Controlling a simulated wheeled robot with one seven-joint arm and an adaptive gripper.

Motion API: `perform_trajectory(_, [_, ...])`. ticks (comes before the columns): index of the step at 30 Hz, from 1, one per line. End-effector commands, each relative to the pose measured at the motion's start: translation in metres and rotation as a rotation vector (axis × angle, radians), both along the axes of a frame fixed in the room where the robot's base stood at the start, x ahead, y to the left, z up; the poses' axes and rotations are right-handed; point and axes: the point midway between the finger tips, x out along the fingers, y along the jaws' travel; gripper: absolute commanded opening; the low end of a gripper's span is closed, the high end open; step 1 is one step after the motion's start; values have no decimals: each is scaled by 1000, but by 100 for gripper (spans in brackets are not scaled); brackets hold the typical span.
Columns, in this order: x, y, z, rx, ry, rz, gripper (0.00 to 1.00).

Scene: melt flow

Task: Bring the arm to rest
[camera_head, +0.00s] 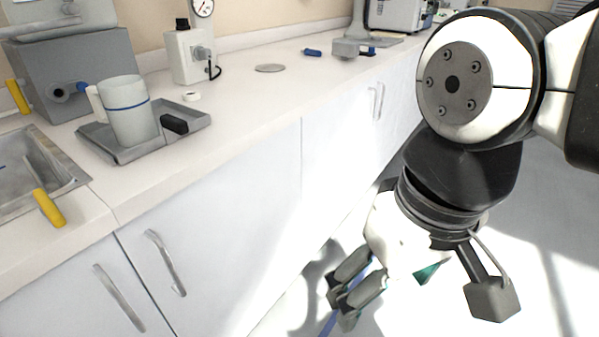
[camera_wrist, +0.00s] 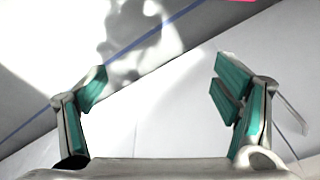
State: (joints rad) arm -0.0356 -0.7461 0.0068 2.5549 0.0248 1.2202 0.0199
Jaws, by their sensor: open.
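My gripper (camera_head: 345,297) hangs low in front of the white cabinet doors, below the counter's height, pointing down and to the left in the head view. In the wrist view my gripper (camera_wrist: 160,92) shows its two teal-padded fingers spread wide apart. Nothing is between them. Behind the fingers lie the pale floor with a blue line and a plain white surface. My arm reaches down from the right side of the head view. No object is held.
The white counter (camera_head: 245,105) runs along the left and back. Cabinet handles (camera_head: 166,262) stick out near the front. The floor at right is clear.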

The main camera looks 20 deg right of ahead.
Motion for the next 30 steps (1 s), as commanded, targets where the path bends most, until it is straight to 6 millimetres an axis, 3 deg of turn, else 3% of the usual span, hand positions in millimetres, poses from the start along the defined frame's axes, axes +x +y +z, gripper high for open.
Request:
perform_trajectory(3, [-25, -7, 1, -13, 70, -35, 82])
perform_trajectory(6, [-34, -10, 1, -18, 96, -46, 82])
perform_trajectory(30, [-34, -9, 1, -18, 98, -44, 82])
